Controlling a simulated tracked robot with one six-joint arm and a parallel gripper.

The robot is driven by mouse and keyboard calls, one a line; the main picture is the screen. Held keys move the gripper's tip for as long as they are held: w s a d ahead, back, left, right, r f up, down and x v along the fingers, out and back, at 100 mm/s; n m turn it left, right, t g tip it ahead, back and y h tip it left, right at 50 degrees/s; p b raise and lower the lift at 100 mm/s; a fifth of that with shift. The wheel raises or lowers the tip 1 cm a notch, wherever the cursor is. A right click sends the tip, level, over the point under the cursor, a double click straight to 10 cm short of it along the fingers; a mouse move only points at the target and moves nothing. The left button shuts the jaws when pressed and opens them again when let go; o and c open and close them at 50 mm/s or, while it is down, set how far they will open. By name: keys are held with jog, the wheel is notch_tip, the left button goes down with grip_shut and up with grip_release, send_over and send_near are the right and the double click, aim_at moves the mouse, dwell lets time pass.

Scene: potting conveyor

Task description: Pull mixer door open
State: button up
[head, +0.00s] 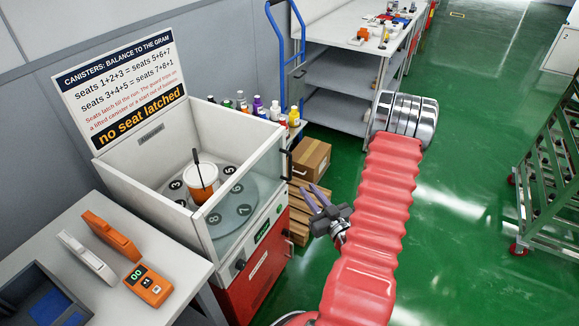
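The mixer (137,194) is a white open-topped cabinet at the left. Its door is a clear glass panel (256,190) on the side facing my arm, and it looks shut. A black upright handle (287,165) sits at the door's far right edge. My gripper (312,195) is to the right of the door and nearer than the handle, apart from both. Its two purple-grey fingers are spread and nothing shows between them. Inside, a white and orange canister (202,184) with a dark stick stands on a numbered round plate (238,209).
A sign reading "no seat latched" (120,85) stands behind the mixer. Several bottles (259,106), a cardboard box (310,160) on pallets and a blue hand truck (270,30) are beyond it. A table with orange devices (150,285) is at lower left.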

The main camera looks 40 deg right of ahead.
aim_at(291, 166)
jog(key=shift+r, duration=0.35)
jog(key=x, duration=1.3)
jog(key=shift+w+d+r, duration=0.1)
jog(key=shift+w+r, duration=0.05)
jog(key=shift+w, duration=0.25)
jog(key=shift+c, duration=0.2)
grip_shut()
jog(key=shift+a, duration=0.2)
